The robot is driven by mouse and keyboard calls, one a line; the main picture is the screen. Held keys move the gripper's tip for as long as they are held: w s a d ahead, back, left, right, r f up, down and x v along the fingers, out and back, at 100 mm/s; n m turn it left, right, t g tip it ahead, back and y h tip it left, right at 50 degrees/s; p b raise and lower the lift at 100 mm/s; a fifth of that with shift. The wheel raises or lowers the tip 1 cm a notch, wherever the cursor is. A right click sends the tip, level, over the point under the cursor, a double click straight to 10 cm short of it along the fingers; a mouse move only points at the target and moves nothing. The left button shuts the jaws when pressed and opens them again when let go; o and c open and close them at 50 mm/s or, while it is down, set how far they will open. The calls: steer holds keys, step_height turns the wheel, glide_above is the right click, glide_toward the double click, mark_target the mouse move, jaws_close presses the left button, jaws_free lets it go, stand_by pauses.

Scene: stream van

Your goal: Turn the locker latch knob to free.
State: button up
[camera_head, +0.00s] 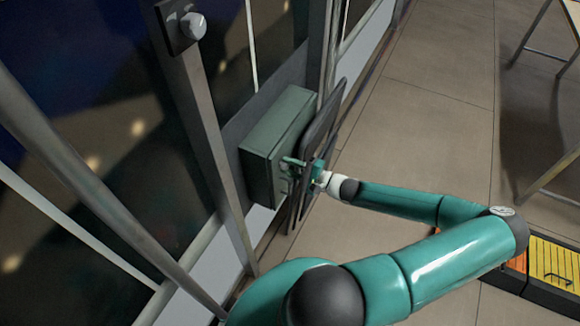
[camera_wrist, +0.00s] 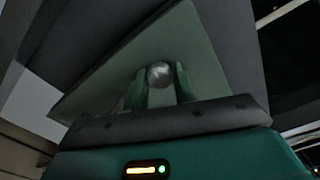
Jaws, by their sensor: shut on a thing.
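The locker is a grey-green box (camera_head: 268,145) on the wall side, left of centre in the head view. Its face fills the middle of the wrist view (camera_wrist: 200,45). A round silvery latch knob (camera_wrist: 159,74) sits on that face. My gripper (camera_wrist: 160,82) has one green finger on each side of the knob and is shut on it. In the head view my gripper (camera_head: 287,164) reaches the locker's front face from the right. The knob is hard to make out there, and I cannot tell which way it is turned.
A dark flat panel (camera_head: 318,120) stands out beside the locker, close to my wrist. A grey post (camera_head: 205,120) with a pale round knob (camera_head: 193,26) on top stands to the left. Tiled floor (camera_head: 430,100) is open behind my arm.

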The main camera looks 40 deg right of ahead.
steer(key=shift+n, duration=0.9)
steer(key=o, duration=1)
steer(key=v, duration=1.3)
steer(key=shift+s+d, duration=0.1)
steer(key=shift+s, duration=0.3)
